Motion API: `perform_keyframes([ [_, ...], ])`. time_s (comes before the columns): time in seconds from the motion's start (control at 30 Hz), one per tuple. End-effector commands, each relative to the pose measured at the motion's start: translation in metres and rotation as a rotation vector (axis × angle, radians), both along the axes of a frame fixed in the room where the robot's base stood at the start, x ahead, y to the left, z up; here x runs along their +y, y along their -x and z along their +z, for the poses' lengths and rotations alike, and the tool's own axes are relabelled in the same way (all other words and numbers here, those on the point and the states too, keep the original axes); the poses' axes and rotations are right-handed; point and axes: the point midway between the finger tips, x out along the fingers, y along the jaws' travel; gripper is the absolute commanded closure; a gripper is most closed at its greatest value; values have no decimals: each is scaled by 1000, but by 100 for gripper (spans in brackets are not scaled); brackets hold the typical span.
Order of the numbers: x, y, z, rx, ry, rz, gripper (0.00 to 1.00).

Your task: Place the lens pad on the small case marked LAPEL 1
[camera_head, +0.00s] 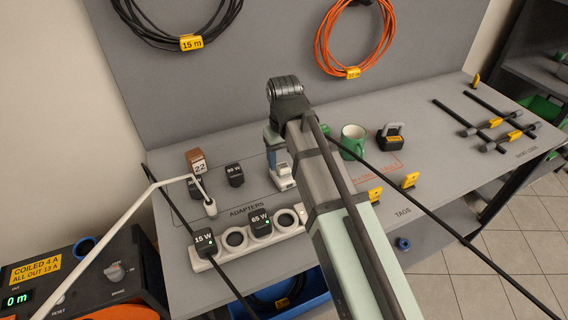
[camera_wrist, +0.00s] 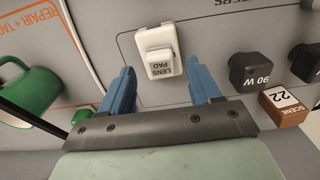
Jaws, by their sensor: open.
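In the head view my gripper (camera_head: 274,152) points down just behind the pad, partly hidden by my arm. I cannot see contact between fingers and pad. I cannot make out a small case marked LAPEL 1 in either view.
A green mug (camera_head: 353,141) and a dark, yellow-labelled block with a handle (camera_head: 390,138) stand to the right. A brown SCENE 22 block (camera_head: 196,160) and a 90 W adapter (camera_head: 235,175) are to the left. A white power strip (camera_head: 236,240) lies in front.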

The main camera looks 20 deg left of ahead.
Motion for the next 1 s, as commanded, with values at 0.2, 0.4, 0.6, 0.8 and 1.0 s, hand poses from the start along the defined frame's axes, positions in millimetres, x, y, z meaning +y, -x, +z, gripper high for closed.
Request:
perform_keyframes([
  [0.2, 1, -1, 36, -1, -1, 0, 37],
  [0.4, 1, -1, 65, -1, -1, 0, 37],
  [0.6, 1, -1, 83, -1, -1, 0, 37],
  [0.8, 0, 0, 90, 1, 1, 0, 37],
  [1.0, 0, 0, 90, 1, 1, 0, 37],
])
